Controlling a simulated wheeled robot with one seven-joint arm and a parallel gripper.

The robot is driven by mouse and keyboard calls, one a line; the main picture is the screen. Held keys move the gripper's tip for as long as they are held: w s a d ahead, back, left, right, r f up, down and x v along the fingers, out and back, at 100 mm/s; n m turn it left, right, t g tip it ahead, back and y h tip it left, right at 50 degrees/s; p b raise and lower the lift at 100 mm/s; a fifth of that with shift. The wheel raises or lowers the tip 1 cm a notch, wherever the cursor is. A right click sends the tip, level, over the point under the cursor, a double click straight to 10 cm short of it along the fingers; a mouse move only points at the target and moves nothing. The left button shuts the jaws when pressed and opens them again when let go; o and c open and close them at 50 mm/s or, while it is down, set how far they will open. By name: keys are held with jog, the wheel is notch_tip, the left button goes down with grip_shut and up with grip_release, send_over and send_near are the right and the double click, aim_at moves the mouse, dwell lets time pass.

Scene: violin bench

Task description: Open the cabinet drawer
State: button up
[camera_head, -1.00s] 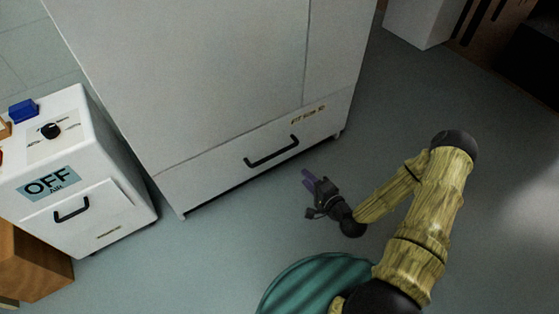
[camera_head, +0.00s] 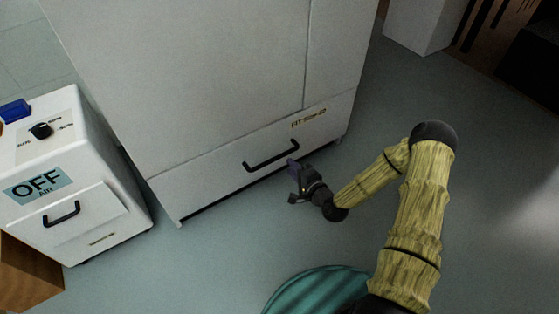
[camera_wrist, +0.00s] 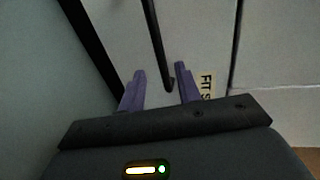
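The tall pale cabinet (camera_head: 190,80) has a wide bottom drawer (camera_head: 215,179) with a black bar handle (camera_head: 271,156). The drawer looks closed, its front flush with the cabinet. My gripper (camera_head: 292,164) is just below the right end of the handle. In the wrist view, my gripper's two purple fingers (camera_wrist: 160,88) are apart with nothing held between them. The handle (camera_wrist: 157,45) runs lengthwise there, its near end in line with the gap between the fingertips. I cannot tell whether the fingers touch it.
A small white cabinet (camera_head: 110,202) with an OFF label, a black knob (camera_head: 41,130) and its own black handle (camera_head: 62,214) stands at left. A wooden box (camera_head: 28,275) is at lower left. Grey floor (camera_head: 215,250) is clear before the drawer.

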aim_at(280, 155)
jog(key=b+x, duration=0.4)
jog(key=x, duration=0.4)
jog(key=shift+f, duration=0.15)
jog(key=shift+w+a, duration=0.15)
jog(key=shift+w, duration=0.1)
grip_shut()
